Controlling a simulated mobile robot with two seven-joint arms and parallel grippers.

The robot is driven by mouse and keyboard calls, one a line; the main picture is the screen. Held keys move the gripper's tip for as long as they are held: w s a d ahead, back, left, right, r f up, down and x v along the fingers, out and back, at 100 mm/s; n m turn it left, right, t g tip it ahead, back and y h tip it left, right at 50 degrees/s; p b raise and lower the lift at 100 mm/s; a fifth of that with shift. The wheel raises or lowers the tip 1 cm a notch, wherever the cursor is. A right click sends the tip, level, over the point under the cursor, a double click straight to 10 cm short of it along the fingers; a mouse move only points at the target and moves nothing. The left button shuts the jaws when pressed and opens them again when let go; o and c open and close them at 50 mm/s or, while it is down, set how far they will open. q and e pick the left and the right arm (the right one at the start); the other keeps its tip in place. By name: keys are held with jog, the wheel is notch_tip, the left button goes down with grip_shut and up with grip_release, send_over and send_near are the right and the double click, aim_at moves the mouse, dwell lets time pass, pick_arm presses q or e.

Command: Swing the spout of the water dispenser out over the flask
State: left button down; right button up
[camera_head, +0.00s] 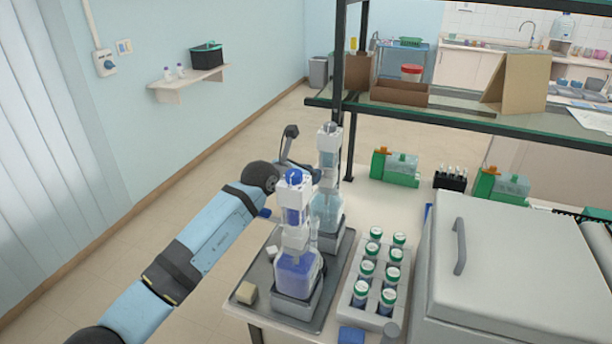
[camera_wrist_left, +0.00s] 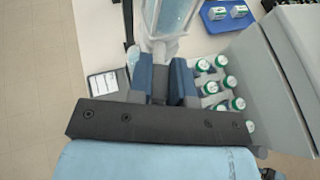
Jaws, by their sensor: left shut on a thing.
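A clear bottle with pale blue liquid (camera_head: 326,212) stands at the rear of the grey tray, with a white and clear dispenser head (camera_head: 329,143) above it; I take this as the water dispenser. In front of it stands a similar unit with violet liquid (camera_head: 296,272) and a blue cap. My left gripper reaches in at the water dispenser's upper part, largely hidden behind the front unit. In the left wrist view my left gripper (camera_wrist_left: 161,85) is shut on a narrow part, apparently the spout, below a clear pale-blue vessel (camera_wrist_left: 172,15). I cannot tell which vessel is the flask.
A grey rack (camera_head: 375,282) of green-capped vials stands right of the tray (camera_head: 263,300). A large grey lidded box (camera_head: 520,270) fills the right. A black shelf post (camera_head: 337,80) rises close behind the water dispenser. Open floor lies left.

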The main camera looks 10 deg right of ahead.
pick_arm(q)
jog(key=c, duration=1)
grip_release()
jog(key=shift+c, duration=0.2)
jog(key=shift+a, duration=0.1)
jog(key=b+v, duration=0.2)
jog(key=v, duration=1.1)
jog(key=shift+s+a, duration=0.2)
jog(key=shift+s, duration=0.1)
jog(key=shift+r, duration=0.15)
